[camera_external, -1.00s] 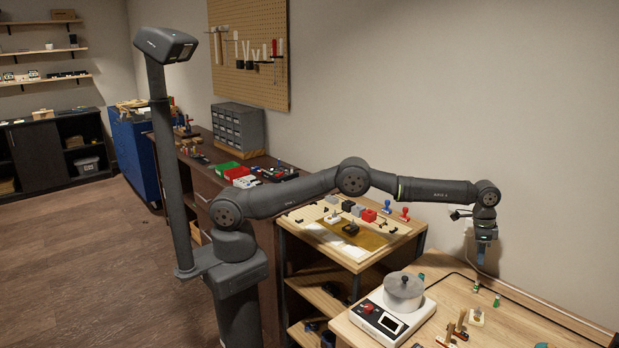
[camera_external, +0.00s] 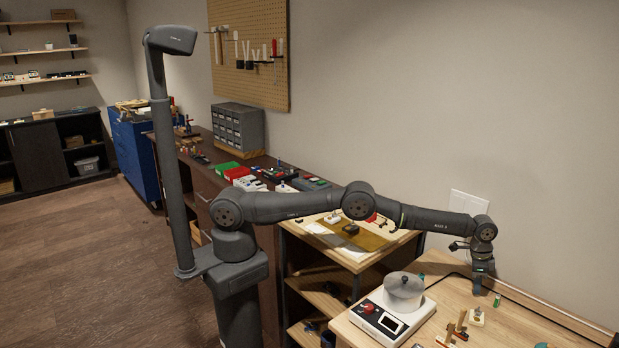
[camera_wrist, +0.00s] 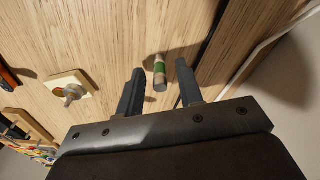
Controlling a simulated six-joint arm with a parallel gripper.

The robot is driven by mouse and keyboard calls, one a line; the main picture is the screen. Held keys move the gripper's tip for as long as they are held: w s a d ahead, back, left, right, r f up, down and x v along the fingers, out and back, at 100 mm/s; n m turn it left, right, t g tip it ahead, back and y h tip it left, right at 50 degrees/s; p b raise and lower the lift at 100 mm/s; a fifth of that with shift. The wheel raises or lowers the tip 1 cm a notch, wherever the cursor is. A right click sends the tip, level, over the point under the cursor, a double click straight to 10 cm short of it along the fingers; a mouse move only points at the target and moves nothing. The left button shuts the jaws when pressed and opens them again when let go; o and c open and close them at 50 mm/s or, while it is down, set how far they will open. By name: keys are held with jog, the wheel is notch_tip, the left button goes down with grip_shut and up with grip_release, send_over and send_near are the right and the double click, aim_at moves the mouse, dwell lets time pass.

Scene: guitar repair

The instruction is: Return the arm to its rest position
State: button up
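My arm is stretched out to the right over the wooden bench, with my gripper (camera_external: 479,288) pointing down low near the bench top. In the wrist view my gripper (camera_wrist: 159,84) shows two dark fingers spread apart. A small cylinder with a green band (camera_wrist: 159,72) appears between the fingertips, with gaps visible on both sides. The fingers do not grip it.
A small pale block with a metal knob (camera_wrist: 72,90) lies nearby. A cable (camera_wrist: 262,50) runs along the wall side.

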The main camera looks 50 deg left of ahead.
jog(key=shift+r, duration=1.6)
jog(key=shift+f, duration=0.1)
